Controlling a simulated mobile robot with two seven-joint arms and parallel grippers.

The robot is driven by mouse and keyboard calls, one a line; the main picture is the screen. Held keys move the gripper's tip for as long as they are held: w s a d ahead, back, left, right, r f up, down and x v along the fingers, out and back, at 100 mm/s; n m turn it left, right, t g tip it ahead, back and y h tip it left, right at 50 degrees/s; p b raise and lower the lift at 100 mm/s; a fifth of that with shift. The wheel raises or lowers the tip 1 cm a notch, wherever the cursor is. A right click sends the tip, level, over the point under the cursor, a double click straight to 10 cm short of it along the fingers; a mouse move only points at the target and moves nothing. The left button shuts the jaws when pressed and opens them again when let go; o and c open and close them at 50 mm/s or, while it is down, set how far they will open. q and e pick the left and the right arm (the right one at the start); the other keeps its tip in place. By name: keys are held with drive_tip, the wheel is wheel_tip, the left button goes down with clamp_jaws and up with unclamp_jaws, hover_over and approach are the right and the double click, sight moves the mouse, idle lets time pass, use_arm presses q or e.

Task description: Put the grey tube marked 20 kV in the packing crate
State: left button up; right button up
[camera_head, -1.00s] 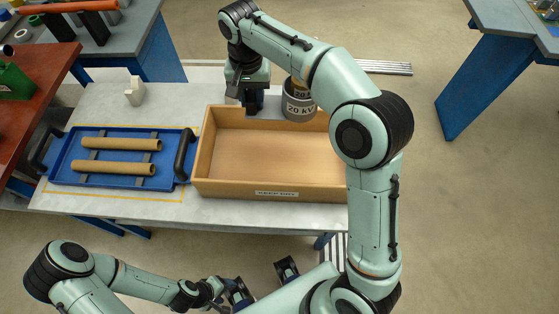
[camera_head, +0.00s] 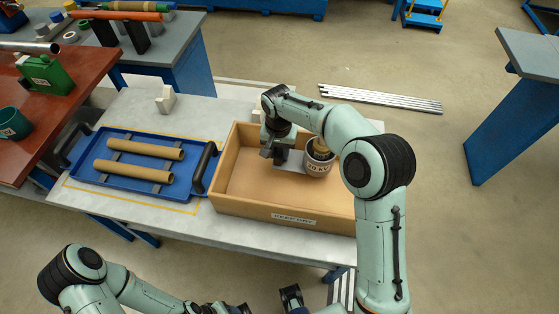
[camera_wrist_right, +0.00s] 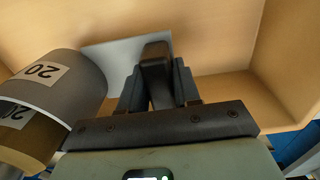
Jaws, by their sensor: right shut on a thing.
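The grey tube marked 20 kV (camera_head: 318,166) is upright within the packing crate's outline, near its back wall; a brown piece marked 20 shows inside its mouth. It also shows at the left of the right wrist view (camera_wrist_right: 68,88). My right gripper (camera_head: 276,152) is beside the tube, shut on a flat grey plate (camera_head: 290,160) that seems joined to the tube. The wooden packing crate (camera_head: 245,207), labelled KEEP DRY, is otherwise empty where I see it. I cannot tell whether the tube touches the crate floor. My left gripper (camera_head: 265,303) is cut off at the bottom edge.
A blue tray (camera_head: 105,183) with two brown tubes (camera_head: 135,168) stands left of the crate, its dark handle (camera_head: 203,168) close to the crate wall. A white block (camera_head: 166,100) is behind. A red-brown table (camera_head: 75,80) stands left. Metal bars (camera_head: 380,98) lie on the floor.

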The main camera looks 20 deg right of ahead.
wheel_tip(320, 180, down, 5)
drive_tip(key=shift+r, duration=0.1)
drive_tip(key=o, duration=1.1)
drive_tip(key=shift+c, duration=0.2)
wheel_tip(320, 180, up, 12)
drive_tip(key=shift+a+p, duration=0.1)
drive_tip(key=shift+p, duration=0.4)
